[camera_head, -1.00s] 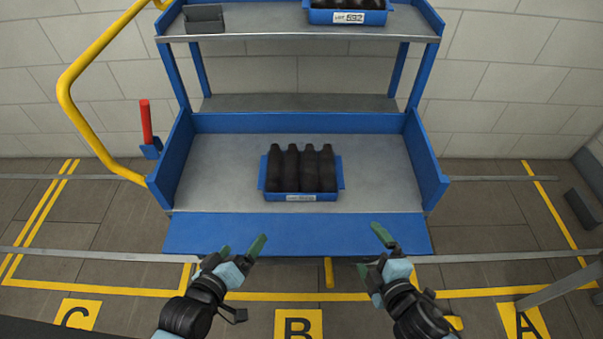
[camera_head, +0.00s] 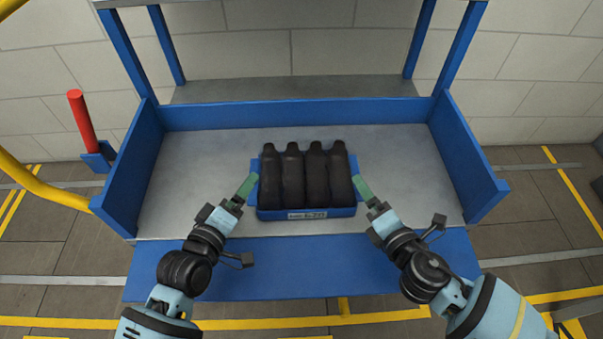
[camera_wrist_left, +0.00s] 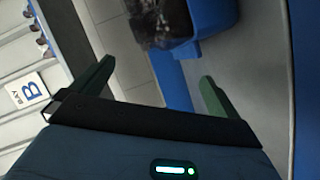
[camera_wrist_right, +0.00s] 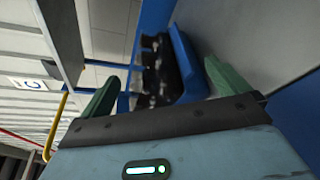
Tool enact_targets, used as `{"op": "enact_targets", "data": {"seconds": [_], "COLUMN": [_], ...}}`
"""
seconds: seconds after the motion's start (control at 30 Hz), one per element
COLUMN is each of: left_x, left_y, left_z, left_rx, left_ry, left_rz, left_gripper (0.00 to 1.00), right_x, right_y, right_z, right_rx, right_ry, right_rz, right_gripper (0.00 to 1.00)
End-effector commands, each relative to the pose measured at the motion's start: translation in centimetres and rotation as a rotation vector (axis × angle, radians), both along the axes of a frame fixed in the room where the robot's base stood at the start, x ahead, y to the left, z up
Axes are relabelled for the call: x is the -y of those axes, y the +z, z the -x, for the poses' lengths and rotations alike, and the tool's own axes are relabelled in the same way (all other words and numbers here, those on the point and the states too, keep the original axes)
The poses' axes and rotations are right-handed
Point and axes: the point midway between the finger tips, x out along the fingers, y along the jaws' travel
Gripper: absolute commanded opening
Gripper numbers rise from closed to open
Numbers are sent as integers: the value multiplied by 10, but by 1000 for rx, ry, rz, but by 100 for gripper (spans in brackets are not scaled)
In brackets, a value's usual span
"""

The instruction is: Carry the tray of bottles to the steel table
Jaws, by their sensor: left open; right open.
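A blue tray (camera_head: 307,213) with a white label holds several dark bottles (camera_head: 304,178) standing in a row. It rests on the grey lower deck of a blue cart. My left gripper (camera_head: 247,188) is open at the tray's left end. My right gripper (camera_head: 363,187) is open at its right end. Whether the fingers touch the tray cannot be told. The tray also shows in the left wrist view (camera_wrist_left: 207,18) and the right wrist view (camera_wrist_right: 186,62), beyond the open green fingers. No steel table can be made out in the head view.
The cart's lower deck (camera_head: 200,165) is bare around the tray. Blue side walls (camera_head: 135,165) and a blue front lip (camera_head: 310,270) bound it. An upper shelf on blue posts stands above. A red handle (camera_head: 80,120) and a yellow rail (camera_head: 40,190) are at left.

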Motion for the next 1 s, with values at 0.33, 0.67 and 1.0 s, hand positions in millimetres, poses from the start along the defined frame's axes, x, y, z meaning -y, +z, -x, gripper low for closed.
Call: {"op": "enact_targets", "data": {"seconds": [0.33,0.67,1.0], "left_x": [0,8,22], "left_y": [-2,-7,-16], "left_z": [0,-24,-63], "left_rx": [0,-1,-1], "left_ry": [0,-1,0], "left_rz": [-1,-1,0], "left_gripper": [100,100,100], "right_x": [0,-8,-22], "right_y": [-2,-7,-16], "right_z": [0,-24,-64], "right_rx": [-2,0,-2], "right_ry": [-1,-2,-1], "right_rz": [-2,-3,-2], "right_gripper": [100,100,100]}}
